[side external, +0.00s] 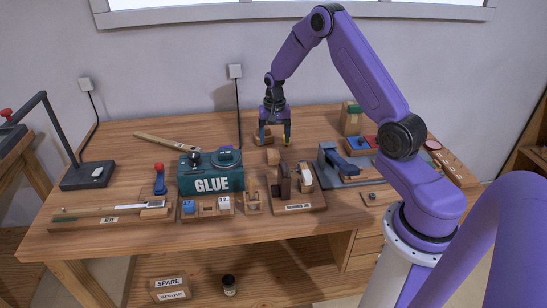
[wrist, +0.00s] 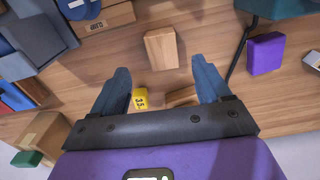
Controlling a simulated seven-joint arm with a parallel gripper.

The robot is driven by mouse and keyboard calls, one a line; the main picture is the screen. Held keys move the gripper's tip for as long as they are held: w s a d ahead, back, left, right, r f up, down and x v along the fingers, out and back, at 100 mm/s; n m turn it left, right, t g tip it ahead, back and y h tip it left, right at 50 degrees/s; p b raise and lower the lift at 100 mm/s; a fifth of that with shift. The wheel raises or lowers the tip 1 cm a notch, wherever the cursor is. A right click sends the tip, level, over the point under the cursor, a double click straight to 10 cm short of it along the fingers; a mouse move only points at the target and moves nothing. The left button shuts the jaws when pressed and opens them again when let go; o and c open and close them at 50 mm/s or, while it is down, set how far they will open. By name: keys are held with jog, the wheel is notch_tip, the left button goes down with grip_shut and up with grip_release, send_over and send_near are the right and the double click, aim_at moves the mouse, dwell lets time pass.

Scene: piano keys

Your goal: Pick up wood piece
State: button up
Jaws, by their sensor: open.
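A small plain wood block (side external: 272,157) lies on the workbench (side external: 130,215) behind the wooden fixtures in the side external view. In the wrist view the wood block (wrist: 161,48) is upright in the picture, just beyond the fingertips and roughly centred between them. A second wood piece (wrist: 182,97) lies closer to my palm, partly hidden. My gripper (side external: 275,143) points down just behind the block, open. In the wrist view its blue fingers (wrist: 160,66) are spread apart, with nothing held. I cannot tell the exact height of the fingertips above the bench.
A yellow numbered block (wrist: 140,98) sits beside the left finger in the wrist view. A purple block (wrist: 265,53) lies to the right. The GLUE box (side external: 211,178), a wooden fixture (side external: 298,206) and a blue-grey device (side external: 345,165) stand around.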

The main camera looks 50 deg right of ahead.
aim_at(273, 153)
jog(key=shift+w+f, duration=0.15)
jog(key=shift+f, duration=1.65)
jog(key=shift+w+f, duration=0.1)
jog(key=shift+f, duration=1.65)
jog(key=c, duration=1.1)
